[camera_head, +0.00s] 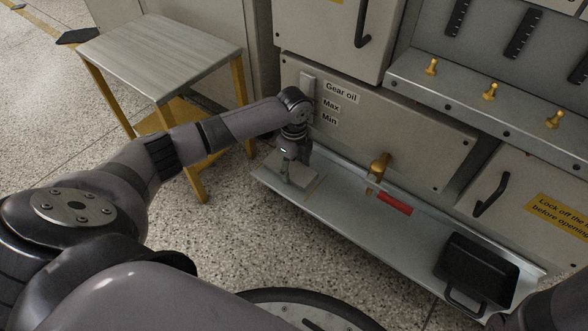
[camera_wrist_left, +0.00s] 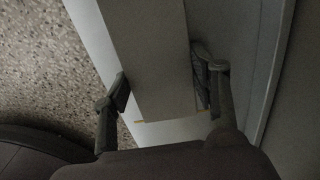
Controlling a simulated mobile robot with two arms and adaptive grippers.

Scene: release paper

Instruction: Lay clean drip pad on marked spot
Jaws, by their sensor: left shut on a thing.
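My left gripper (camera_head: 287,180) points down over the left end of the metal shelf (camera_head: 345,211). It is shut on the drip pad (camera_head: 306,186), a flat grey-beige rectangle. In the left wrist view the pad (camera_wrist_left: 148,55) lies between the two fingers, one at each long edge. Thin yellow marks (camera_wrist_left: 142,122) show by the pad's near end on the shelf; the rest of the marked spot is hidden under the pad. I cannot tell whether the pad touches the shelf. My right gripper is not in view.
A brass tap (camera_head: 378,166) and a red piece (camera_head: 394,203) are right of the pad. A black tray (camera_head: 478,270) stands at the shelf's right end. A cabinet panel (camera_head: 400,133) rises behind. A small table (camera_head: 160,50) stands at the left. The shelf's middle is clear.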

